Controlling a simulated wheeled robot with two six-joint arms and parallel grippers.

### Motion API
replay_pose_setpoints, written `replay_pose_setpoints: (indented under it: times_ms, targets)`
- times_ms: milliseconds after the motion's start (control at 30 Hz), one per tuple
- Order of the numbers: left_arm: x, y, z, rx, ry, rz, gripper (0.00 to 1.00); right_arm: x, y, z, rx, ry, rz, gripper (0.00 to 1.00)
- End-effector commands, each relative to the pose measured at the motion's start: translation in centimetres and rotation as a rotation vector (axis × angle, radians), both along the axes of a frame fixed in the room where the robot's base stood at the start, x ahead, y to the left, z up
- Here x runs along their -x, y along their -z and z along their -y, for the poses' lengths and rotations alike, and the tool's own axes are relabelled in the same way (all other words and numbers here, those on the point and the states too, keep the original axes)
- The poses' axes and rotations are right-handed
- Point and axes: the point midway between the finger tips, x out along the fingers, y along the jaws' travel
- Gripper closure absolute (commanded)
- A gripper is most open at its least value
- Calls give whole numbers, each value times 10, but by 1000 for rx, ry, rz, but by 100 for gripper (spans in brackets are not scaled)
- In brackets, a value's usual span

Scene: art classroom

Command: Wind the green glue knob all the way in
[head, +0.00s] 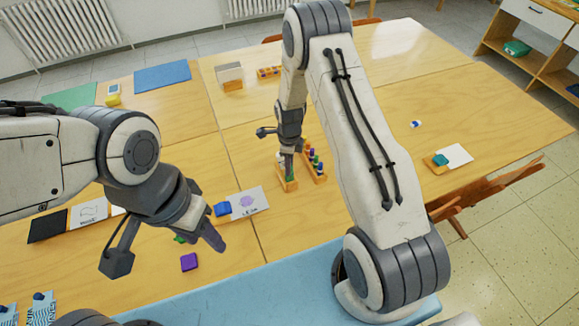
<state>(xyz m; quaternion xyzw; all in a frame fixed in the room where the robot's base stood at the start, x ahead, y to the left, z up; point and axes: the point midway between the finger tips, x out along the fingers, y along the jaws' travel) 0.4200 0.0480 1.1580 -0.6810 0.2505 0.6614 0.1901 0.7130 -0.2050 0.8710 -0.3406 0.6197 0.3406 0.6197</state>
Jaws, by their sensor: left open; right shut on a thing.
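My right gripper (288,174) points straight down near the middle of the table. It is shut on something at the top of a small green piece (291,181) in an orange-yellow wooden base. This appears to be the green glue knob, but the fingers cover most of it and how far in it sits cannot be told. My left gripper (214,240) is open above the front left of the table, well apart from the green piece, with nothing seen between its fingers.
A wooden rack (318,174) with several coloured pegs stands close right of the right gripper. The table's right part (470,110) is mostly clear.

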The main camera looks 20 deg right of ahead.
Motion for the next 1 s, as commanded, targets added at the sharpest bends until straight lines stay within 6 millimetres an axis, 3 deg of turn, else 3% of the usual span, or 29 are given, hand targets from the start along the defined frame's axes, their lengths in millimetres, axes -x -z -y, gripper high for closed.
replay_pose_setpoints:
  times_ms: [467,1000]
  targets:
    - [0,1,0,0,0,0,50,0,0,0,0,-50,0,90]
    - [0,7,0,0,0,0,50,0,0,0,1,-859,1,90]
